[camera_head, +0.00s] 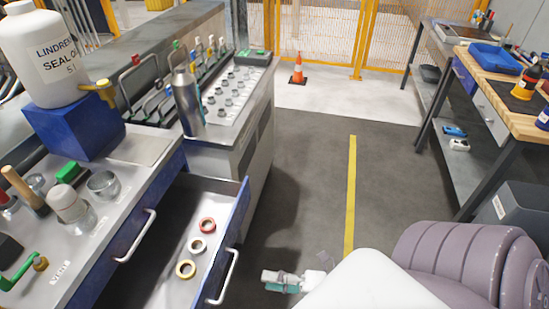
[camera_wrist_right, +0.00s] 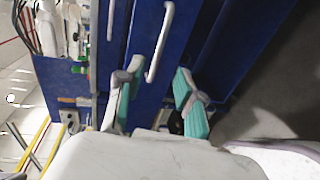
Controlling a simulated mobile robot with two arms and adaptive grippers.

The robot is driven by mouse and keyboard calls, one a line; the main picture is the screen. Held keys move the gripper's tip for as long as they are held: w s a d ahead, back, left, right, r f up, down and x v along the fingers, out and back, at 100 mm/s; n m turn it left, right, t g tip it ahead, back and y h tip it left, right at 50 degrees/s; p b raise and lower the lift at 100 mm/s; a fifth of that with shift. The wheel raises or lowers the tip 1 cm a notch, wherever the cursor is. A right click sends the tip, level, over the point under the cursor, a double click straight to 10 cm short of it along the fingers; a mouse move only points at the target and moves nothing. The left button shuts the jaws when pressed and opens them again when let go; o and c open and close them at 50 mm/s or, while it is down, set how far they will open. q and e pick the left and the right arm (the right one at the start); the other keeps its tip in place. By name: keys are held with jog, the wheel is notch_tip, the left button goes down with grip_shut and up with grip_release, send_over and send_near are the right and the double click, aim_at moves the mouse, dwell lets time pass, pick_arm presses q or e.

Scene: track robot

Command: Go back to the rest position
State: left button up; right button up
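My right gripper (camera_head: 275,281) shows at the bottom centre of the head view, low in front of the open drawer. It is beside the drawer's white handle, with a visible gap. In the right wrist view, the gripper (camera_wrist_right: 155,88) has its two teal-padded fingers spread apart, with nothing held between them. Part of my right arm covers the lower right of the head view. My left gripper is in neither view.
A workbench (camera_head: 510,120) stands at right. Grey floor (camera_head: 310,170) with a yellow line (camera_head: 350,190) is clear between them.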

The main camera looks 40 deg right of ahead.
dwell(0.5)
jog(key=s+d+f+m+g+h, duration=0.3)
jog(key=f+m, duration=0.4)
jog(key=f, duration=0.6)
jog(key=s+d+f+m+g+h, duration=0.1)
jog(key=s+d+f+m+h, duration=0.35)
jog(key=f, duration=0.75)
jog(key=s+a+f+m+g+h, duration=0.1)
jog(key=s+a+f+m+g, duration=0.2)
jog(key=s+f+m, duration=0.2)
jog(key=s+a+f+m+g+p, duration=0.1)
jog(key=s+a+f+m+g, duration=0.2)
jog(key=s+f+m, duration=0.3)
jog(key=s+f+g, duration=0.1)
jog(key=s+f, duration=0.1)
jog(key=s, duration=0.2)
jog(key=shift+a+g+h, duration=0.25)
jog(key=shift+g+h, duration=0.05)
jog(key=shift+h, duration=0.05)
